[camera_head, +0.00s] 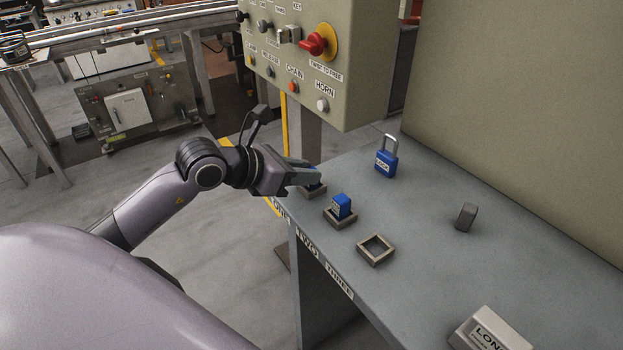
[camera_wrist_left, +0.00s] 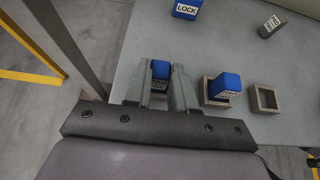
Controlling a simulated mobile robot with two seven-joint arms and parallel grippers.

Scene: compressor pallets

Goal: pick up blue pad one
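Blue pad one (camera_wrist_left: 160,70) shows between the two fingers of my left gripper in the left wrist view, at the leftmost socket. In the head view, my left gripper (camera_head: 315,178) is over that socket (camera_head: 318,193) at the bench's edge by the label ONE and mostly hides the pad. The fingers stand on either side of the pad; whether they press on it I cannot tell. A second blue pad (camera_head: 342,206) stands in the middle socket (camera_head: 331,219), beside my left gripper. My right gripper is not in view.
An empty square socket (camera_head: 361,257) is nearest on the bench (camera_head: 430,245). A blue padlock (camera_head: 385,163) stands behind the sockets, a grey block (camera_head: 466,217) to the right, and a pale labelled block (camera_head: 490,332) in front. A control box (camera_head: 330,75) hangs above the gripper.

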